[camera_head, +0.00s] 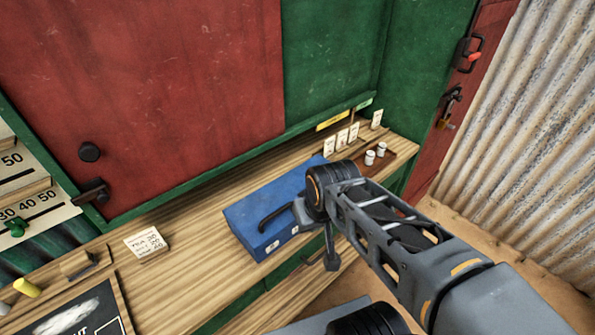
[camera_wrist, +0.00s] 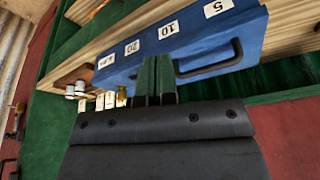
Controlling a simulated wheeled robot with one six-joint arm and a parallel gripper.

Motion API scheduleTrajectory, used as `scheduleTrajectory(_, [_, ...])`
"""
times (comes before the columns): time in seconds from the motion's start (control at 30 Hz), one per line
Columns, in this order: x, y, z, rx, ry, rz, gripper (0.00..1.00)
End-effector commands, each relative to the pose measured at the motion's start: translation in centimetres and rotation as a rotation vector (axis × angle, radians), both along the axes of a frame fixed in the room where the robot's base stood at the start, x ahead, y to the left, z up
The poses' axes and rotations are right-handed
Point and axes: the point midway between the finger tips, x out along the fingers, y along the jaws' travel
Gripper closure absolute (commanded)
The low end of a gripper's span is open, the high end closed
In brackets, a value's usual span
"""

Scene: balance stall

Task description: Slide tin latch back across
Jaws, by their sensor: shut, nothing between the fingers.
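The tin is a blue box (camera_head: 255,211) on the wooden counter, with a dark curved handle (camera_head: 275,215). In the wrist view the blue tin (camera_wrist: 190,30) crosses the top, with white labels including 20, 10 and 5. The handle (camera_wrist: 215,70) is a dark bar along its edge. My gripper (camera_wrist: 155,62) is shut and empty, its dark green fingertips in front of the tin's edge, left of the handle. I cannot tell whether they touch it. In the head view my arm hides the tin's right end and the fingertips are not clear. I cannot make out a separate latch.
The wooden counter (camera_head: 185,240) runs below a red and green wall. Small white cups (camera_head: 370,157) and upright cards (camera_head: 342,137) stand behind my wrist. A price card (camera_head: 146,242) lies left of the tin, with bare counter between them. A corrugated wall (camera_head: 535,110) is at right.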

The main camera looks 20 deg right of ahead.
Motion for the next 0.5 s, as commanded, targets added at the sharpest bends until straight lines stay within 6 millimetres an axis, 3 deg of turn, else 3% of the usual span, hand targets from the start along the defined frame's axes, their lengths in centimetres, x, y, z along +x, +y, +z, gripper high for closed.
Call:
scheduleTrajectory(0.37, [0.01, -0.03, 0.01, 0.0, 0.001, -0.001, 1.0])
scheduleTrajectory(0.5, [0.91, -0.82, 0.25, 0.03, 0.048, -0.036, 1.0])
